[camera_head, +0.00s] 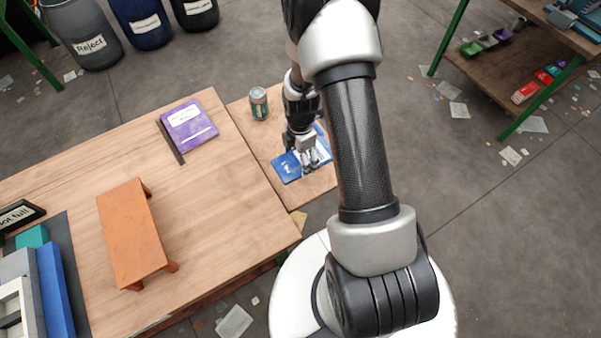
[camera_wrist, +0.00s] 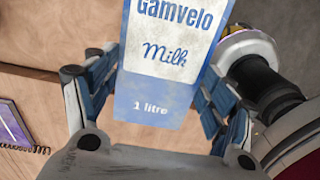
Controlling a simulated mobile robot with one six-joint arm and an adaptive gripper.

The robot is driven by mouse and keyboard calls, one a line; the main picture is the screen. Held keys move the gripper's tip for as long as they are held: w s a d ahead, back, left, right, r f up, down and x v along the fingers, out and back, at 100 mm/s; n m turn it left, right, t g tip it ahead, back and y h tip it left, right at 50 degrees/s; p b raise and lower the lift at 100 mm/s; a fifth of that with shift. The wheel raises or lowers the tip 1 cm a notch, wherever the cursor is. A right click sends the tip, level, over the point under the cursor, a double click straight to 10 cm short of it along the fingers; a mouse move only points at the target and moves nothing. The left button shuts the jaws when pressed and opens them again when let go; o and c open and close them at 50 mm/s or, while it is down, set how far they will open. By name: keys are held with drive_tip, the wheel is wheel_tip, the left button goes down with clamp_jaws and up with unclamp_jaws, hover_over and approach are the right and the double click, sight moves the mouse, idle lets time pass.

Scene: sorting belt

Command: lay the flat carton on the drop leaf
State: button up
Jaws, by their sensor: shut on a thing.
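A blue and white milk carton (camera_head: 286,168), marked "Gamvelo Milk, 1 litre", is at the drop leaf (camera_head: 317,187), the wooden panel at the right end of the table. My gripper (camera_head: 308,163) is over the leaf, pointing down, and partly covers the carton. In the wrist view the carton (camera_wrist: 160,84) is between the two fingers of my gripper (camera_wrist: 160,105), which are shut on it, with its printed face towards the camera. Whether the carton touches the leaf I cannot tell.
A green can (camera_head: 259,103) stands on the leaf's far part. A purple notebook (camera_head: 190,126) and an orange stand (camera_head: 134,232) are on the table (camera_head: 215,220). Labelled bins (camera_head: 82,30) stand at the back left. The leaf's near part is clear.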

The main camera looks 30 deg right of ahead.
wheel_tip(320, 180, down, 8)
drive_tip(key=shift+f+b, duration=0.25)
drive_tip(key=shift+b, duration=0.75)
drive_tip(key=shift+f+b, duration=0.5)
drive_tip(key=shift+f, duration=0.1)
drive_tip(key=o, duration=0.9)
drive_tip(key=shift+r, duration=0.1)
drive_tip(key=shift+c, duration=0.2)
